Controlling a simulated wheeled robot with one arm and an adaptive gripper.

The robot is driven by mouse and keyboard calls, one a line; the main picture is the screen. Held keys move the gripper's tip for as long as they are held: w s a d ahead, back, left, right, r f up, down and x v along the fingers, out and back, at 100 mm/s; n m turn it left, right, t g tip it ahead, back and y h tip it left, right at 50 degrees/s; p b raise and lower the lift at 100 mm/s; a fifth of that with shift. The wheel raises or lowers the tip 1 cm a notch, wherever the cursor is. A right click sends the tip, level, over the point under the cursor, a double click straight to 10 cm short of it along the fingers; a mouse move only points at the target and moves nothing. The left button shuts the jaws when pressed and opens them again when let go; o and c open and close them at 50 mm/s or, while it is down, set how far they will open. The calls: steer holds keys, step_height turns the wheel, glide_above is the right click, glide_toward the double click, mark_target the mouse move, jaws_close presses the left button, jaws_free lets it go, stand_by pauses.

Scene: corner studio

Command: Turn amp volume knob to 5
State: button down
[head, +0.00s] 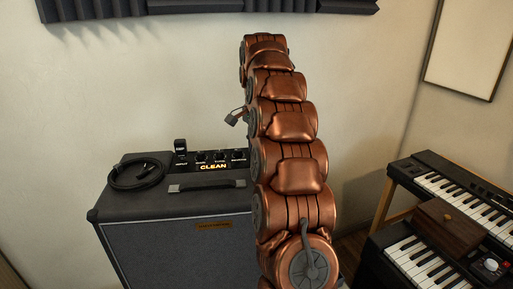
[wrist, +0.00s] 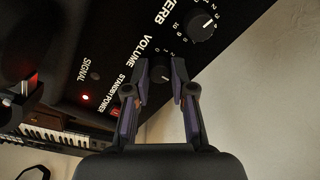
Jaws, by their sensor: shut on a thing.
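The amp (head: 180,227) is a dark cabinet with a row of black knobs on its top panel and a lit "CLEAN" label. In the wrist view, the volume knob (wrist: 161,74) is a small black knob beside the word VOLUME. My gripper (wrist: 161,70) has one finger on each side of this knob and is shut on it. The fingers cover much of its number scale, with only a few low numbers showing. The knob's exact setting cannot be read. In the head view my arm rises in front of the amp's right side, and the fingertips cannot be made out.
The reverb knob (wrist: 204,26) sits close beside the fingers. On the amp top are a coiled black cable (head: 138,174) and a carry handle (head: 205,186). Keyboards (head: 465,190) stand at the right. The wall is close behind.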

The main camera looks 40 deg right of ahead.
stand_by(0.3)
steer(key=c, duration=1)
jaws_free()
